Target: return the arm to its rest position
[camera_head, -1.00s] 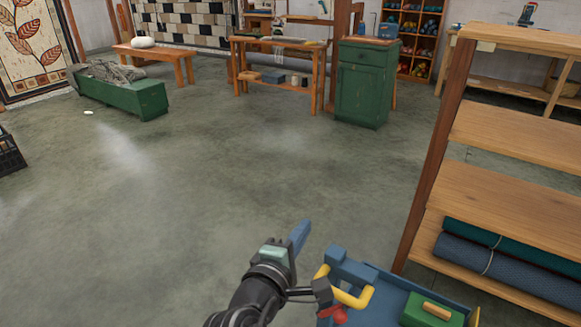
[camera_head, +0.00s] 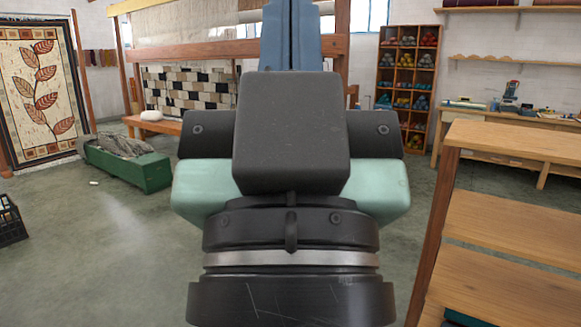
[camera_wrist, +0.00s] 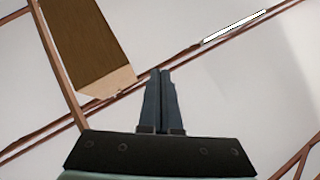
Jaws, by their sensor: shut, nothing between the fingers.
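My gripper (camera_head: 290,30) fills the middle of the head view, raised close in front of the camera with its blue fingers pointing up. In the wrist view my gripper (camera_wrist: 161,75) shows its two fingers shut side by side, with nothing between them. The wrist view looks up at a pale ceiling (camera_wrist: 215,90), so the gripper points upward and touches nothing in view. Part of the room behind the wrist is hidden in the head view.
A wooden shelf rack (camera_head: 510,215) stands close at the right. A green trough (camera_head: 128,168) and a black crate (camera_head: 10,220) are at the left. A cubby of wool skeins (camera_head: 407,75) stands at the back. Bare floor (camera_head: 100,265) lies at the left.

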